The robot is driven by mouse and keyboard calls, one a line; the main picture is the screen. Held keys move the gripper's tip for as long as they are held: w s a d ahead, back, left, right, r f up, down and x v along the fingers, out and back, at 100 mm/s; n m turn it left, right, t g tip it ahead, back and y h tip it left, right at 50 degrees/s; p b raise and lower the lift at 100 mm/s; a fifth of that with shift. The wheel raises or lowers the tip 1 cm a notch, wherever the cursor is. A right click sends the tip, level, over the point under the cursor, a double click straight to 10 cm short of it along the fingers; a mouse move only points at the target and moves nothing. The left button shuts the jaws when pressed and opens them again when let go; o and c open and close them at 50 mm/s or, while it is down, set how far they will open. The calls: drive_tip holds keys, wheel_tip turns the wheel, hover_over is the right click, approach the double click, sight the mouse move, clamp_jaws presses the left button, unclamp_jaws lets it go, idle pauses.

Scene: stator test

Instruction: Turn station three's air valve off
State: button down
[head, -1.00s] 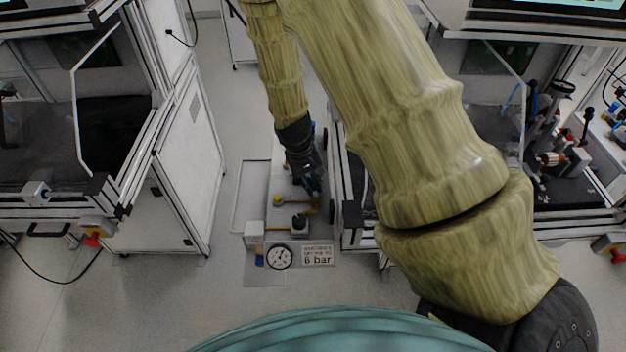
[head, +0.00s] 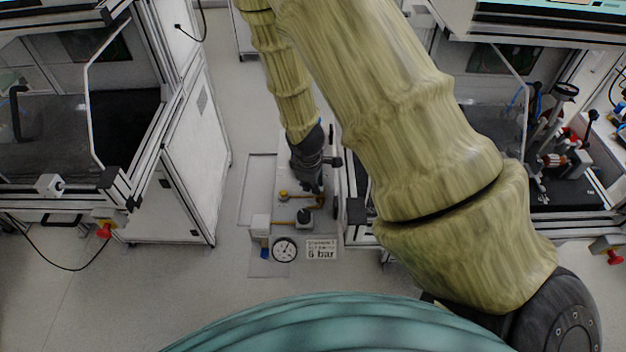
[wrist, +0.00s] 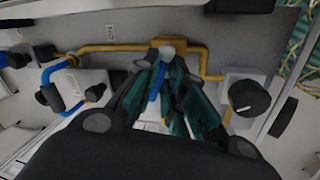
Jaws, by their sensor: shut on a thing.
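My gripper (head: 312,185) reaches down over a grey valve panel (head: 262,208) on the floor between two workstations. In the wrist view its teal fingers (wrist: 172,98) are closed around a slim blue handle (wrist: 157,82). A yellow pipe (wrist: 105,47) and a pale round fitting (wrist: 167,52) lie just beyond the fingertips. The fingers hide part of the handle, and its angle is hard to tell. No station number is legible on it. In the head view my gripper covers the handle.
A black knob (wrist: 248,98) is right of the fingers, and a blue pipe with black fittings (wrist: 58,90) is left. In the head view a round gauge (head: 284,249) and a "6 bar" sign (head: 321,249) are at the panel's near end. A workstation cabinet (head: 185,150) stands left.

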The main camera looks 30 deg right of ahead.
drive_tip(key=shift+s+a+n+p, duration=0.1)
drive_tip(key=shift+s+n+p, duration=0.05)
drive_tip(key=shift+n, duration=0.75)
drive_tip(key=shift+s+a+n+p, duration=0.1)
drive_tip(key=shift+s+n+p, duration=0.05)
drive_tip(key=shift+n, duration=0.75)
drive_tip(key=shift+t+y, duration=0.3)
drive_tip(key=c, duration=1.5)
unclamp_jaws()
wheel_tip(320, 180, up, 12)
drive_tip(key=s+a, duration=0.1)
drive_tip(key=s, duration=0.1)
drive_tip(key=shift+a+f, duration=0.1)
drive_tip(key=shift+f, duration=0.1)
